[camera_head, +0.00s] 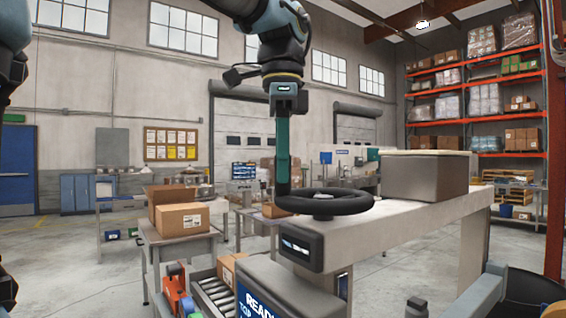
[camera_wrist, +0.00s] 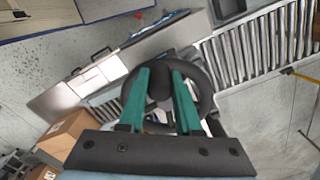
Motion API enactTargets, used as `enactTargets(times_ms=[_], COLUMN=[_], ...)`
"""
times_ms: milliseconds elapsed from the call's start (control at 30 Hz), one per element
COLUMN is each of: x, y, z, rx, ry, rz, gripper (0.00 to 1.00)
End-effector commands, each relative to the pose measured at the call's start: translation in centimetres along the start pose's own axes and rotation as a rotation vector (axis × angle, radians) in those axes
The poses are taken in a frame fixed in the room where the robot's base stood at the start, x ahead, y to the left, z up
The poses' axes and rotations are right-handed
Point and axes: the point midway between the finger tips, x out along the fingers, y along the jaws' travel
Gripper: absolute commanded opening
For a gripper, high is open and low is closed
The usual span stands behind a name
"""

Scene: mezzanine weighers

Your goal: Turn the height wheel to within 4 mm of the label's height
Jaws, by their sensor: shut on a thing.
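The height wheel (camera_head: 350,206) is a black ring lying flat at the near end of a pale beam, above a dark block with a small lit display (camera_head: 297,246). The display's figures are too small to read. My gripper (camera_head: 282,188) points straight down at the wheel's left rim and is shut on it. In the wrist view, the green fingers of my gripper (camera_wrist: 162,74) stand on either side of a dark rounded part of the wheel (camera_wrist: 209,96). A blue sign (camera_head: 256,304) with white lettering is partly cut off below; I cannot tell whether it is the label.
A grey box (camera_head: 425,178) sits on the pale beam (camera_head: 400,222) right of the wheel. A roller conveyor (camera_head: 212,295) carries a carton at the lower left. Another carton (camera_head: 182,220) stands on a table behind it. Open floor (camera_head: 400,275) lies to the right.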

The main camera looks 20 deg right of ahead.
Motion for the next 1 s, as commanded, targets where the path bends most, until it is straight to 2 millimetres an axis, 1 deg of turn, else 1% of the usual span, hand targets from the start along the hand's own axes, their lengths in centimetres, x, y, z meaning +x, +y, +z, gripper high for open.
enactTargets(times_ms=[300, 333, 500, 600, 867, 1000], x=[-0.1, -0.1, -0.1, 0.0, -0.1, -1.2], y=[-0.1, -0.1, 0.0, 0.0, 0.0, -0.1], z=[0.0, 0.0, 0.0, 0.0, 0.0, -0.1], rx=[0.001, 0.001, 0.001, 0.001, 0.001, 0.001], ry=[0.002, 0.002, 0.001, 0.001, 0.001, 0.002], rz=[-0.002, -0.002, -0.002, -0.001, -0.001, -0.003], gripper=[0.00, 0.34, 0.53, 0.62, 0.62, 0.62])
